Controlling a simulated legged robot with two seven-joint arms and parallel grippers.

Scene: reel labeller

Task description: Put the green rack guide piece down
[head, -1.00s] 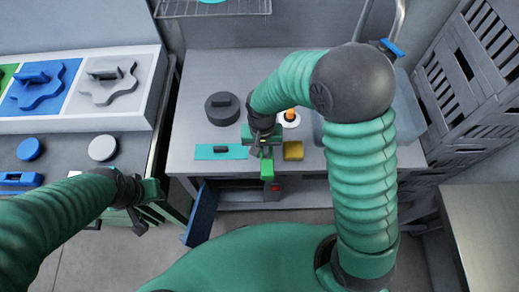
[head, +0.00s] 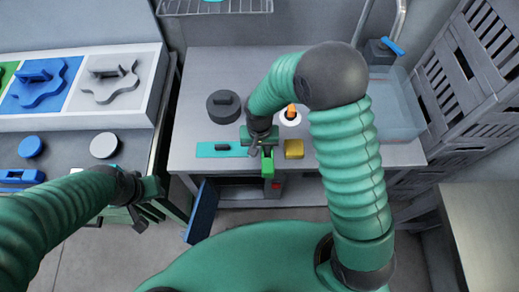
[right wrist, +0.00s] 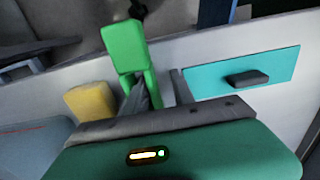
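The green rack guide piece (head: 267,167) is at the front edge of the grey table, just in front of my right gripper (head: 262,152). In the right wrist view the green piece (right wrist: 127,47) stands out from between the dark fingers of my right gripper (right wrist: 158,90), which look shut on it. I cannot tell whether the piece touches the table. My left gripper (head: 140,210) hangs empty at the lower left, beside the drawer cabinet; its finger gap is unclear.
A teal plate with a dark handle (head: 221,149) lies left of my right gripper, and a yellow block (head: 294,149) lies right. Behind are a dark round weight (head: 223,106) and a white disc with an orange peg (head: 290,117). A clear bin (head: 398,105) stands right.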

